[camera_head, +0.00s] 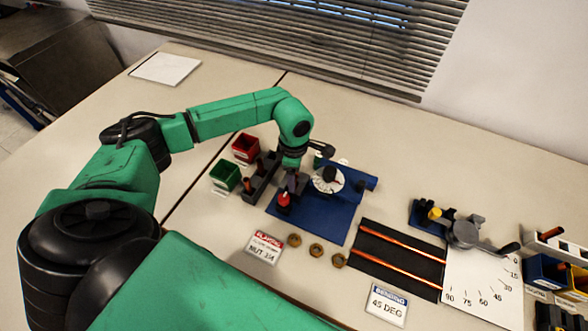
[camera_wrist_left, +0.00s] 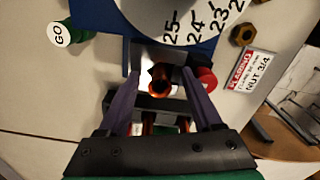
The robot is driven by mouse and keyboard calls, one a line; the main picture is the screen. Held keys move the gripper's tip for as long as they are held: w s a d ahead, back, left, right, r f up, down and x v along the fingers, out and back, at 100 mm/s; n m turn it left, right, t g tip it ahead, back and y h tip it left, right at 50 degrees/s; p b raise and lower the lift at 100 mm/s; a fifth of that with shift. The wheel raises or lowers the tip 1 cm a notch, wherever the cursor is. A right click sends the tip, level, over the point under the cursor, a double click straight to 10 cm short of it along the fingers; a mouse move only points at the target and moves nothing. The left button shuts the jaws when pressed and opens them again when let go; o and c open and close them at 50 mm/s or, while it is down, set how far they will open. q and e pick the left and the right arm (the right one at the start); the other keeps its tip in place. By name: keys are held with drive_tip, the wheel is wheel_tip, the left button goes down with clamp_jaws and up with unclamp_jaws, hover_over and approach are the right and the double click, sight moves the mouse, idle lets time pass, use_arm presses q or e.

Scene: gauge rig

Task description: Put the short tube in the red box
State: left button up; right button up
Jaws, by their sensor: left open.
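My left gripper (camera_head: 293,182) points down at the near left side of the blue gauge (camera_head: 310,222). In the left wrist view its fingers (camera_wrist_left: 161,82) are open, on either side of a copper tube (camera_wrist_left: 158,85) seated at a dark holder by the gauge dial. I cannot tell whether they touch it. More copper tubes show lower between the fingers, at the dark rack (camera_head: 262,186). I cannot tell from these views which tube is the short one. The red box (camera_head: 245,149) stands behind and left of the gripper. My right gripper is not in view.
A green box (camera_head: 225,176) stands in front of the red box. A red knob (camera_head: 284,199) is close by the left gripper. Several brass nuts (camera_head: 316,249) and a label card (camera_head: 264,247) lie in front. A black mat with copper rods (camera_head: 398,260) and a bender (camera_head: 463,231) are to the right.

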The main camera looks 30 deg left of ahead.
use_arm(q)
wheel_tip(320, 180, up, 14)
drive_tip(key=b, duration=0.3)
drive_tip(key=shift+r, duration=0.2)
